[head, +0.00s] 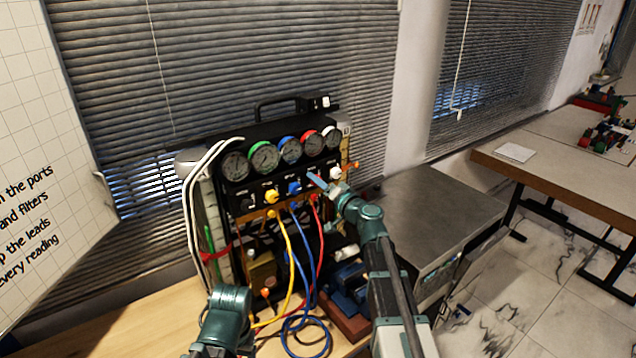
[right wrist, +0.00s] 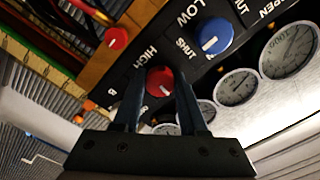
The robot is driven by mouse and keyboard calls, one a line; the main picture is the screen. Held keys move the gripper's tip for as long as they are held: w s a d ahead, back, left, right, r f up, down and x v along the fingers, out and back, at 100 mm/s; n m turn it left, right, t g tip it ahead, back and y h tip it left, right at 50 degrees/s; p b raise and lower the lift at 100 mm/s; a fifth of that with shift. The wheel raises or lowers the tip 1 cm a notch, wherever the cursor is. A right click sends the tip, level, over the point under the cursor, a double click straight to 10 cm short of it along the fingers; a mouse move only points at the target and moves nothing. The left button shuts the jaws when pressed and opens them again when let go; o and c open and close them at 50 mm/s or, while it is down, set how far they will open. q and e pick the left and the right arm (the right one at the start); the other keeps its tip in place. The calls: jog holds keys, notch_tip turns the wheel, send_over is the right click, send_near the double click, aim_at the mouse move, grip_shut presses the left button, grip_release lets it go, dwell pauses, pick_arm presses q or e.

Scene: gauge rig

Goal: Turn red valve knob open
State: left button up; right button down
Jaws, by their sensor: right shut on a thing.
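The red valve knob (right wrist: 160,81) sits on the black gauge panel beside the word HIGH, between the two fingers of my right gripper (right wrist: 158,95) in the right wrist view. The fingers are shut on the knob from both sides. In the head view my right gripper (head: 318,180) is at the panel front, and the red knob is hidden behind it.
Several round gauges (head: 264,156) line the rig top. Yellow, blue and red hoses (head: 303,262) hang from the ports in front. A grey cabinet (head: 430,215) stands right of the rig. A whiteboard (head: 45,170) is at the left.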

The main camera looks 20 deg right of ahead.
jog(key=shift+n, duration=0.6)
jog(key=shift+c, duration=2.2)
grip_release()
jog(key=v, duration=1.4)
jog(key=shift+w, duration=0.1)
